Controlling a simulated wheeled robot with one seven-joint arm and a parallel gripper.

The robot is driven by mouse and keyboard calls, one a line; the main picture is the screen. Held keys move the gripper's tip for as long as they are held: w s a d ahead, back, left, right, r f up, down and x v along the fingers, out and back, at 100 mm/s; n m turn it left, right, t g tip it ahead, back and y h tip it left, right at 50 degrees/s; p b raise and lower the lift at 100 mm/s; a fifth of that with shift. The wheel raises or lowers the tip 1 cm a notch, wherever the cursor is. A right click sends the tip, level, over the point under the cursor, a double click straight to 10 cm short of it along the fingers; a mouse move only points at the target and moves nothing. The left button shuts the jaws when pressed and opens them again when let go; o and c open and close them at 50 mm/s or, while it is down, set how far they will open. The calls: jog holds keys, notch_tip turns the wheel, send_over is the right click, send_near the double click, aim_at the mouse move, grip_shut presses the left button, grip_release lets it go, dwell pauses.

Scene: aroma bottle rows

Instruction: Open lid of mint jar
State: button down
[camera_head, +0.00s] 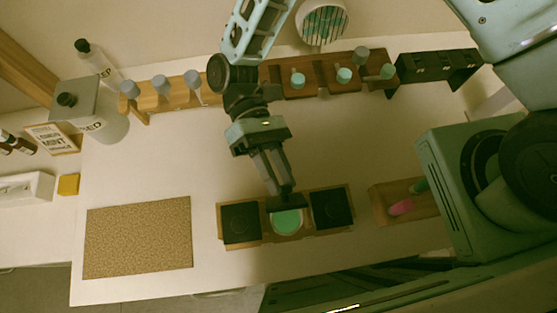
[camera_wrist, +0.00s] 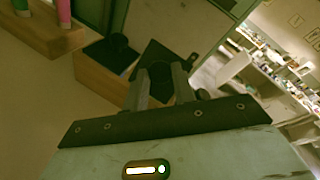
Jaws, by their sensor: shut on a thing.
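A wooden holder (camera_head: 268,240) with three compartments stands near the table's front edge. Its left and right compartments carry square black lids (camera_head: 240,222) (camera_head: 332,208). The middle one is the mint jar (camera_head: 287,222), showing a round pale green inside. My gripper (camera_head: 284,192) is above the back edge of the middle jar, fingers pointing down, shut on a black lid (camera_head: 289,204). This lid looks edge-on in the head view, tilted up from the jar's opening. The wrist view shows my gripper (camera_wrist: 161,75) at the black lid (camera_wrist: 172,56); its grip point is partly hidden.
A speckled brown mat (camera_head: 138,237) lies to the left. A wooden tray (camera_head: 378,203) with a pink and a green item lies to the right. Wooden racks (camera_head: 310,84) with bottles line the back, beside a dark rack (camera_head: 437,66). The table's middle is clear.

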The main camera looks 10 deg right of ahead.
dwell(0.4)
jog(key=c, duration=1.1)
grip_release()
jog(key=shift+w+f, duration=0.1)
jog(key=shift+w, duration=0.05)
jog(key=shift+b+v, duration=3.3)
jog(key=shift+v, duration=5.35)
jog(key=shift+f, duration=0.1)
